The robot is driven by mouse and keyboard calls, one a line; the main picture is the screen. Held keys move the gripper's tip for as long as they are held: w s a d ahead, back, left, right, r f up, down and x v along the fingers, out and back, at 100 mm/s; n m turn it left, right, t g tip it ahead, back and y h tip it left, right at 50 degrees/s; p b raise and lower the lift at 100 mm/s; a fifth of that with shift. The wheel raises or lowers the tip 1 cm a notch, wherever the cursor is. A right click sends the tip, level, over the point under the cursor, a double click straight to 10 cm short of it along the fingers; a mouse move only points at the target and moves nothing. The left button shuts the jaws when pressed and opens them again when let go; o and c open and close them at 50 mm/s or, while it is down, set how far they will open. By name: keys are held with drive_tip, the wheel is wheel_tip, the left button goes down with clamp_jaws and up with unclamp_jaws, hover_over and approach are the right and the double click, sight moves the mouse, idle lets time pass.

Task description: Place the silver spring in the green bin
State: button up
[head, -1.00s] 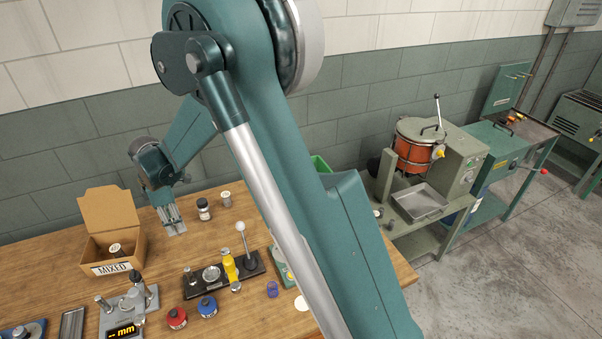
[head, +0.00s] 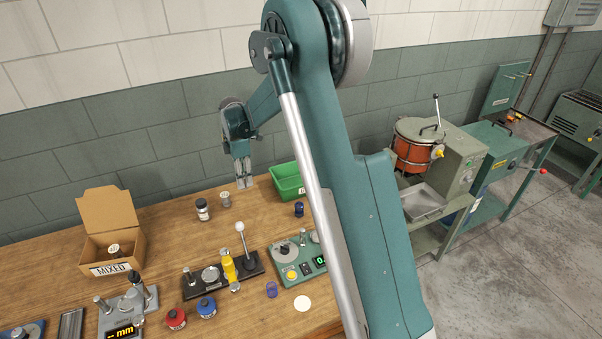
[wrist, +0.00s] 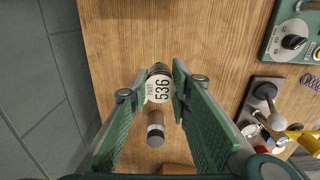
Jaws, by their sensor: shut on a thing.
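My gripper (head: 246,180) is above the back of the wooden table, just left of the green bin (head: 290,192) in the head view. In the wrist view its green fingers (wrist: 164,88) are closed around a round white tag reading "PART 536", with dark coils of a spring (wrist: 159,69) showing at its upper edge. The spring's silver colour is hard to tell there, and it is too small to make out in the head view. The green bin's right part is hidden behind my arm, and it is not seen in the wrist view.
A dark-capped jar (head: 202,210) and a silver canister (head: 225,199) stand left of the bin. A dark blue item (head: 299,209) stands in front of it. A lever tool (head: 240,250), a green gauge (head: 298,262) and a "MIXED" box (head: 112,245) are on the table.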

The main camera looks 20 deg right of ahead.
hover_over(301, 179)
drive_tip(key=s+a, duration=0.2)
drive_tip(key=s, duration=0.2)
drive_tip(key=shift+w+d+r, duration=0.1)
drive_tip(key=shift+d+r, duration=0.05)
drive_tip(key=shift+d, duration=0.05)
drive_tip(key=shift+f, duration=3.15)
drive_tip(key=shift+f, duration=0.1)
drive_tip(key=shift+f, duration=1.8)
drive_tip(key=shift+f, duration=0.15)
drive_tip(key=o, duration=0.9)
